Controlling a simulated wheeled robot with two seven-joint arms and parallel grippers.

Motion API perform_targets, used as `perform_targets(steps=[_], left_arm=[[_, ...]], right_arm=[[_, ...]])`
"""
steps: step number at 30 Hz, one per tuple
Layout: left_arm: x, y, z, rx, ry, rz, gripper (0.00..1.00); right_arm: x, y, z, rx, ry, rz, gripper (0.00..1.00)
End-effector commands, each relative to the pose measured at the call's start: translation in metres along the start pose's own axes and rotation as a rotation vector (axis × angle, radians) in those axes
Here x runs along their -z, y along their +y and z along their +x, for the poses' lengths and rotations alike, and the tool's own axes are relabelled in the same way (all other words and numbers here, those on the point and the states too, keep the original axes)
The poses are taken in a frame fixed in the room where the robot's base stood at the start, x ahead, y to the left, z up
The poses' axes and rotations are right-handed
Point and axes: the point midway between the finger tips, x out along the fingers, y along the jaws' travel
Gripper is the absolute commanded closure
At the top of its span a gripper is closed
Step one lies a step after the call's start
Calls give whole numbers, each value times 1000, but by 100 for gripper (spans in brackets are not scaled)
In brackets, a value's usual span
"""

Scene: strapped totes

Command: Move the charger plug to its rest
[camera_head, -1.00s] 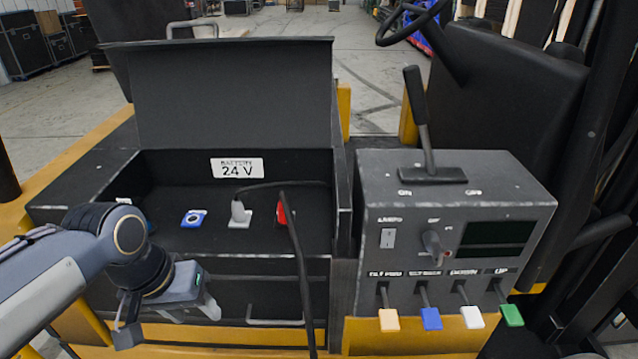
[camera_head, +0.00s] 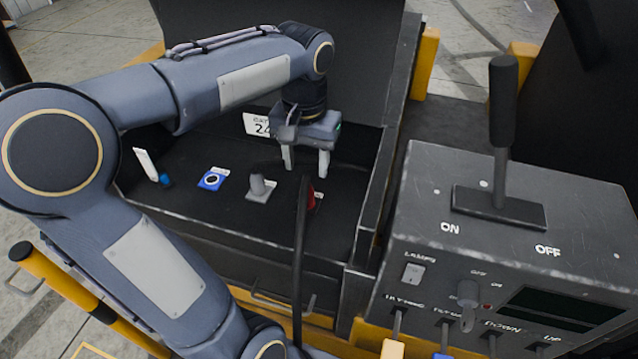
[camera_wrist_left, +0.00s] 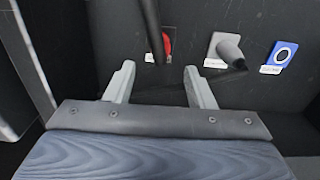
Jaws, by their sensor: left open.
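A grey plug-like body (camera_head: 258,185) stands on a pale plate in the open black battery box; the wrist view also shows it (camera_wrist_left: 229,50), with a dark tip. I take it as the charger plug, though its label is unreadable. Right of it is a red piece (camera_head: 312,200), partly hidden by a thick black cable (camera_head: 299,250). A blue plate with a dark round centre (camera_head: 212,179) lies to its left. My left gripper (camera_head: 306,162) is open, fingers pointing down in the box, right of and behind the grey body. Nothing shows between its fingers (camera_wrist_left: 158,86). Which piece is the rest is unclear.
The box's front wall and right wall (camera_head: 372,205) enclose the space. A raised lid (camera_head: 375,60) stands behind. A grey control console (camera_head: 520,220) with an upright lever (camera_head: 503,105) stands to the right. The cable rises in front of the box.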

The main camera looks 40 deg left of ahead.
Motion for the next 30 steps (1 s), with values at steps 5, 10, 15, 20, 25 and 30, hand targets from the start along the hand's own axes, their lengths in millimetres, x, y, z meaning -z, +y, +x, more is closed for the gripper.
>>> perform_targets(steps=[5,10,15,20,25,30], left_arm=[[0,0,0,0,0,0,51],[0,0,4,-1,0,1,51],[0,0,18,-1,0,1,51],[0,0,39,-1,0,1,51],[0,0,63,-1,0,1,51],[0,0,83,-1,0,1,51]], right_arm=[[0,0,0,0,0,0,64],[-2,1,3,0,0,0,64],[-7,6,14,0,0,0,64],[-15,14,30,0,0,0,64],[-24,22,48,0,0,0,64],[-29,26,58,0,0,0,64]])
